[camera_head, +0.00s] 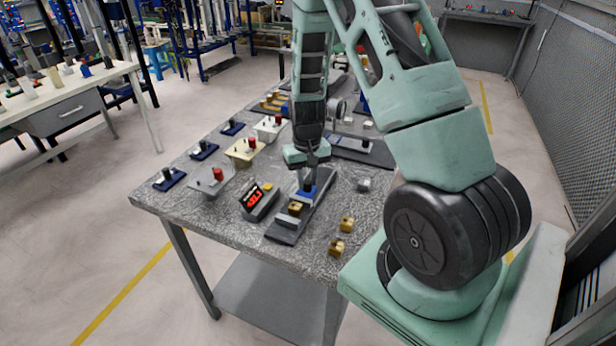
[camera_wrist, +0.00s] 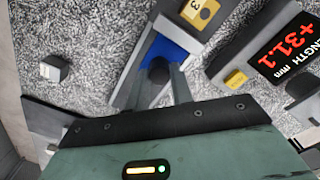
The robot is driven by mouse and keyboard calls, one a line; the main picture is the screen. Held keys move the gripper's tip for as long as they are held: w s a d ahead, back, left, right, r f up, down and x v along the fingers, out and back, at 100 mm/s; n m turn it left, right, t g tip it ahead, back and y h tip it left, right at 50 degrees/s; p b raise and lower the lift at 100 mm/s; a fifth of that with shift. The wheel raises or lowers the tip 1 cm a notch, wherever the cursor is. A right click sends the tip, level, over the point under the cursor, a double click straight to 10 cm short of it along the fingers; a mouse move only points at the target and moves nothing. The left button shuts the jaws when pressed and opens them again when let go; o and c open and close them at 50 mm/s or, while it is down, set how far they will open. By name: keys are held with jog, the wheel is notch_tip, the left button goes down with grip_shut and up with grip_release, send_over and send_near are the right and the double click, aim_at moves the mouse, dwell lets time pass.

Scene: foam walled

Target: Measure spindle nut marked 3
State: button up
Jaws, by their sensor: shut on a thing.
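The brass-coloured spindle nut marked 3 (camera_wrist: 201,10) sits in the grey measuring fixture, beside the blue slide (camera_wrist: 174,44). In the head view the nut (camera_head: 295,208) lies between the slide (camera_head: 305,193) and a grey block (camera_head: 288,221); I cannot tell whether it touches both. My gripper (camera_wrist: 160,78) is shut on the black knob (camera_wrist: 158,70) of the slide. In the head view my gripper (camera_head: 309,180) points down at the fixture (camera_head: 282,235). The length display (camera_wrist: 287,45) reads +31.1 mm in red. It also shows in the head view (camera_head: 256,198).
Two loose brass nuts (camera_head: 347,223) (camera_head: 336,247) lie near the table's front right. A small pale block (camera_head: 364,185) stands right of the fixture. Boxes with red knobs (camera_head: 212,181) and blue bases with black knobs (camera_head: 169,179) line the left. The display has a yellow button (camera_wrist: 236,79).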

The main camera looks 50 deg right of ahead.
aim_at(302, 197)
jog(key=a, duration=0.1)
jog(key=s+a, duration=0.1)
jog(key=a, duration=0.1)
jog(key=o, duration=0.9)
jog(key=shift+c, duration=0.2)
notch_tip(302, 197, up, 18)
jog(key=b, duration=0.1)
jog(key=shift+f, duration=0.25)
dwell(0.8)
